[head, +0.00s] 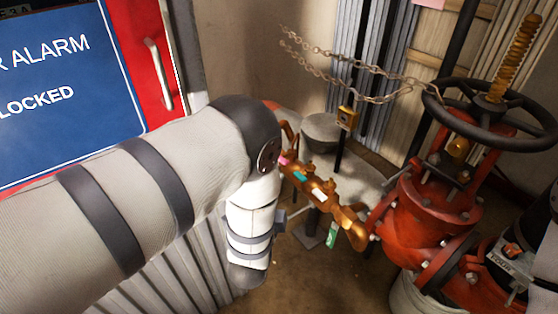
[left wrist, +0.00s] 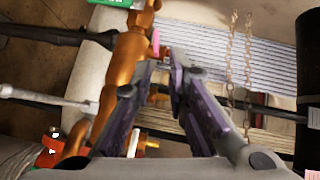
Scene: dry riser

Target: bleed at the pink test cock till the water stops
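A bronze pipe assembly (head: 325,192) runs beside the red valve in the head view. It carries a pink marker (head: 284,160) at its far end, then teal (head: 299,176) and white (head: 319,195) ones. My left arm covers the space by the pink end, so the left gripper is hidden there. In the left wrist view the left gripper (left wrist: 163,64) has a narrow gap between its fingertips, with nothing clearly held. The pink marker of the test cock (left wrist: 155,42) lies just beyond the tips, beside the bronze pipe (left wrist: 125,65).
A red valve (head: 425,215) with a black handwheel (head: 490,112) stands at the right. A chain (head: 350,65) with a brass padlock (head: 346,117) hangs behind the pipe. A blue sign (head: 60,85) and red panel are at the left. A green tag (head: 332,235) hangs below the pipe.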

